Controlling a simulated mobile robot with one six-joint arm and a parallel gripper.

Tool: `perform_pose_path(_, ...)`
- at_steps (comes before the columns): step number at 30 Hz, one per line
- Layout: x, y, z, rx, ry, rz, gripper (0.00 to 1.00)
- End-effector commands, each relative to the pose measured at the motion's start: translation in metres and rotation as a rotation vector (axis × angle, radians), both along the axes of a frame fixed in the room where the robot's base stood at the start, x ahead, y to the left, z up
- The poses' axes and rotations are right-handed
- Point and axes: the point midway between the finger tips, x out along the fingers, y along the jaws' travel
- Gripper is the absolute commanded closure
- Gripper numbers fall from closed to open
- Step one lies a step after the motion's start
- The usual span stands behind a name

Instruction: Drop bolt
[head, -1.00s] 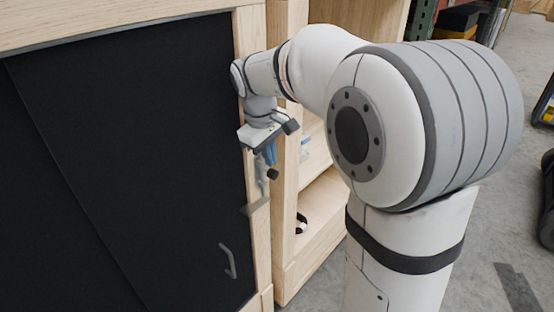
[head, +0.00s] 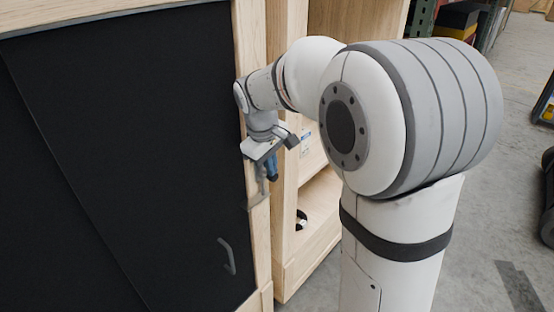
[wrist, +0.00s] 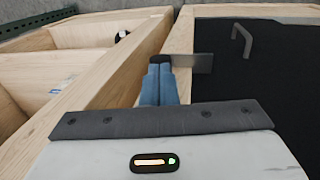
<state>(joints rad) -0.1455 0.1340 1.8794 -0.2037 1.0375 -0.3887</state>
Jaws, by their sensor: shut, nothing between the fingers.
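The bolt (head: 257,203) looks like a grey metal piece on the light wooden post beside the black door panel. In the wrist view a flat grey plate (wrist: 192,62), which seems part of it, reaches from the post over the panel's edge. My gripper (head: 272,176) points down at the post, its blue fingers shut and empty. In the wrist view the fingers (wrist: 160,72) end at a dark piece beside the plate. I cannot tell whether they touch it, or whether the dark piece is a fingertip or a knob.
The black panel (head: 120,150) fills the left and carries a grey handle (head: 228,256) low down. An open wooden shelf unit (head: 318,220) stands just right of the post.

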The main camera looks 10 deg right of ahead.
Motion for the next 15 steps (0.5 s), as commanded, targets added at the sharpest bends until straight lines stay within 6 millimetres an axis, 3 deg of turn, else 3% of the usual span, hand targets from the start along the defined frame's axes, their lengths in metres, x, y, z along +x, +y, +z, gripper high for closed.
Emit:
perform_pose_path(10, -0.002, 0.0, -0.004, 0.0, 0.015, -0.001, 1.0)
perform_pose_path(15, -0.003, 0.002, 0.015, 0.001, 0.011, -0.003, 1.0)
